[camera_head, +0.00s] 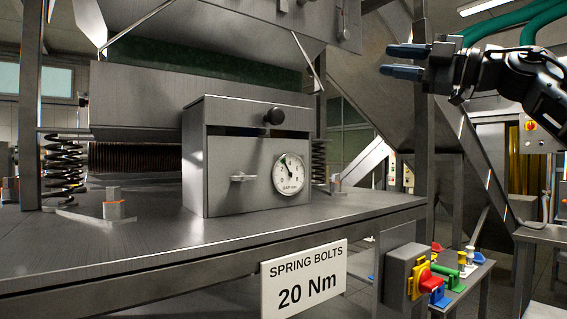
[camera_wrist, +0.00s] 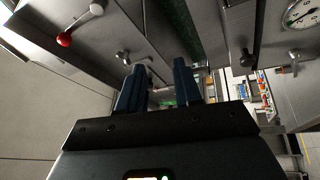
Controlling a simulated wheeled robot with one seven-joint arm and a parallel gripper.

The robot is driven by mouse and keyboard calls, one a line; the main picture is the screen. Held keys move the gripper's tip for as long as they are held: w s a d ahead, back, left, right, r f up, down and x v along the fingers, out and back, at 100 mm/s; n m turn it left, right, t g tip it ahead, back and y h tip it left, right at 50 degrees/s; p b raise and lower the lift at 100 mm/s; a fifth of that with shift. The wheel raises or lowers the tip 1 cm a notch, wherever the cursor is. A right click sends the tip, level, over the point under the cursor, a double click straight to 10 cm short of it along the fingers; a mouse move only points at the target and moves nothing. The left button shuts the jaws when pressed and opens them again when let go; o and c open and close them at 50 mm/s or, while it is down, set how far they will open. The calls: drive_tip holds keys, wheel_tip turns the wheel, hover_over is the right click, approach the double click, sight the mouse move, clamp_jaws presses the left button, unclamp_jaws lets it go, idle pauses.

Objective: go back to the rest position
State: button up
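My gripper (camera_head: 396,61) is raised at the upper right of the head view, pointing left, in front of the sloped metal panel of the machine. Its two dark blue fingers are apart with nothing between them. In the wrist view my gripper (camera_wrist: 160,85) also shows a gap between the fingers and no held object. It touches nothing that I can see.
A metal box with a black knob (camera_head: 274,116) and a dial gauge (camera_head: 287,174) stands on the machine's bench. A sign (camera_head: 304,279) hangs on the bench edge. Coloured parts (camera_head: 440,275) sit at lower right.

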drive_tip(key=s+a+f+m+t+h, duration=0.2)
drive_tip(key=s+f+m+t+h, duration=0.4)
drive_tip(key=f, duration=0.9)
drive_tip(key=s+a+f+m+t+h, duration=0.1)
drive_tip(key=s+f+m+t+h, duration=0.15)
drive_tip(key=s+f+m, duration=0.95)
drive_tip(key=s+a+f+m+t+h, duration=0.25)
drive_tip(key=f+m+t, duration=0.25)
drive_tip(key=f, duration=1.4)
drive_tip(key=s+d+f+m+g+h, duration=0.1)
drive_tip(key=s+f+m+g+h, duration=0.15)
drive_tip(key=s+f, duration=0.5)
drive_tip(key=s+f+m+g+h, duration=0.2)
drive_tip(key=s+f+h, duration=0.25)
drive_tip(key=s, duration=0.65)
drive_tip(key=s+d+f+g, duration=0.1)
drive_tip(key=s+d+g, duration=0.1)
drive_tip(key=s, duration=0.7)
drive_tip(key=s+d+f+n+g, duration=0.1)
drive_tip(key=s+g, duration=0.3)
drive_tip(key=s, duration=0.6)
drive_tip(key=shift+d+y, duration=0.3)
drive_tip(key=shift+d, duration=0.1)
drive_tip(key=shift+o, duration=0.3)
drive_tip(key=shift+n, duration=0.25)
